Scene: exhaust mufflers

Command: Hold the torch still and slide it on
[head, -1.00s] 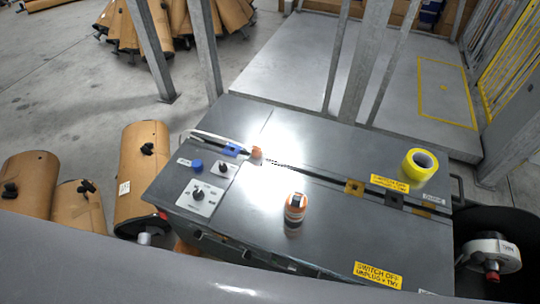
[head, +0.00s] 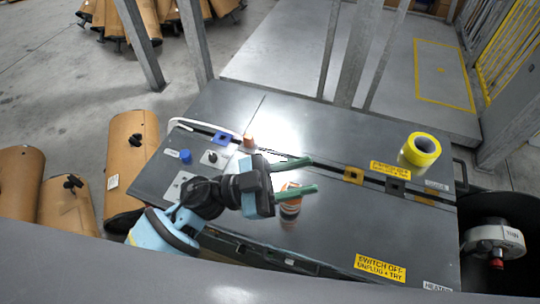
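A short upright cylinder with orange, white and dark bands (head: 290,212), which looks like the torch, stands on the grey bench top. My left gripper (head: 313,175) is open, with its two green fingers pointing right. Its lower finger crosses in front of the cylinder's upper part and hides some of it. I cannot tell whether the finger touches it. No object is visibly held between the fingers. My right gripper is not in view.
The bench right of the torch is mostly clear.

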